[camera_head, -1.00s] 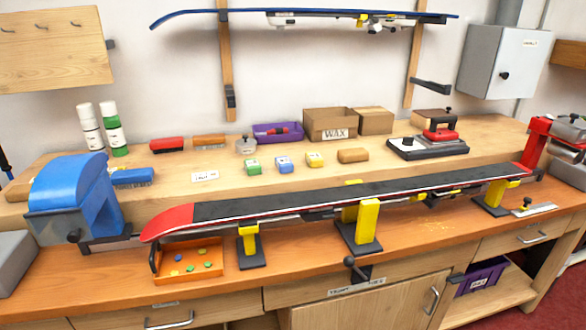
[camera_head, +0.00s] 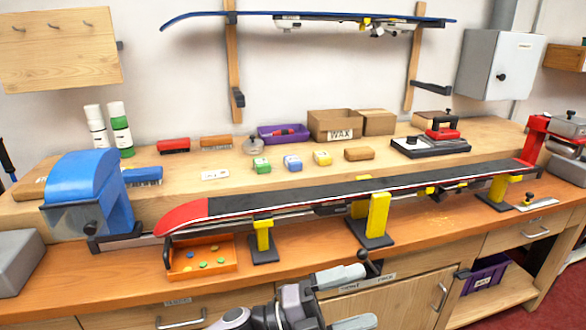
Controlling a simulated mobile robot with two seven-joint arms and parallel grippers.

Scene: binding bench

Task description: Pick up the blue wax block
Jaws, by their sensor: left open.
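The blue wax block (camera_head: 292,163) sits on the raised wooden shelf at the back of the bench. It is between a green block (camera_head: 262,166) on its left and a yellow block (camera_head: 322,158) on its right, apart from both. My left gripper (camera_head: 357,298) is at the bottom middle, low in front of the bench drawers, well below and nearer than the blue block. Its two fingers are spread and nothing is between them. My right gripper is not in view.
A ski (camera_head: 340,196) lies base up on yellow supports (camera_head: 376,218) along the bench, between my gripper and the blocks. A cork-coloured block (camera_head: 359,154), a WAX box (camera_head: 335,124) and a purple tray (camera_head: 270,141) are near. An orange tray (camera_head: 229,267) stands front left.

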